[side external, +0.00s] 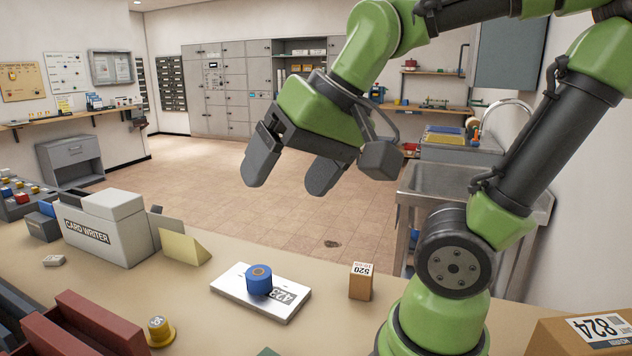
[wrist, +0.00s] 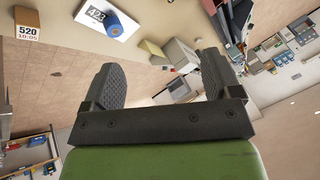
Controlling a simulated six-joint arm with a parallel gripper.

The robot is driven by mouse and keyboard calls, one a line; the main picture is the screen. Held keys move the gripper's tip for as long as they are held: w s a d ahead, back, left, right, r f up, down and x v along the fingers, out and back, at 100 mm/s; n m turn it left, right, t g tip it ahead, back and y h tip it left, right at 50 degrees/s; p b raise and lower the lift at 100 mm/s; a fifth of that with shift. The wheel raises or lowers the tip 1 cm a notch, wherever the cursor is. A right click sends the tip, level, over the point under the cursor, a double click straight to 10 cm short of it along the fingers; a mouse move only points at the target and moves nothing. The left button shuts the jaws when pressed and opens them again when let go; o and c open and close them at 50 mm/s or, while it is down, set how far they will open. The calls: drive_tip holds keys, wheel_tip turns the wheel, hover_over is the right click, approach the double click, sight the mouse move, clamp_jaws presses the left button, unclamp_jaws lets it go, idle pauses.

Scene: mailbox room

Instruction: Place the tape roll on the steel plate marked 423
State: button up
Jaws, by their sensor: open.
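The blue tape roll (side external: 259,281) rests on the steel plate (side external: 234,287), a pale slab lying on the counter with a dark 423 marking. The roll covers the plate's middle, beside the marking. In the wrist view the tape roll (wrist: 113,29) also sits on the plate (wrist: 128,22), near the top. My gripper (side external: 290,188) is open and empty, held in the air above and beyond the plate, clear of it and the roll. Its two fingers also show apart in the wrist view (wrist: 162,88).
A small box marked 520 (side external: 361,281) stands right of the plate. A yellow spool-like item (side external: 160,332) stands front left. The card writer (side external: 104,232) and a yellow wedge (side external: 186,247) are behind left.

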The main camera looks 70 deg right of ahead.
drive_tip(key=s, duration=0.1)
drive_tip(key=s+a+n, duration=0.1)
drive_tip(key=s+n+t, duration=0.1)
drive_tip(key=shift+s+a+f+y, duration=0.15)
drive_tip(key=shift+s+f+y, duration=0.1)
drive_tip(key=shift+y, duration=0.05)
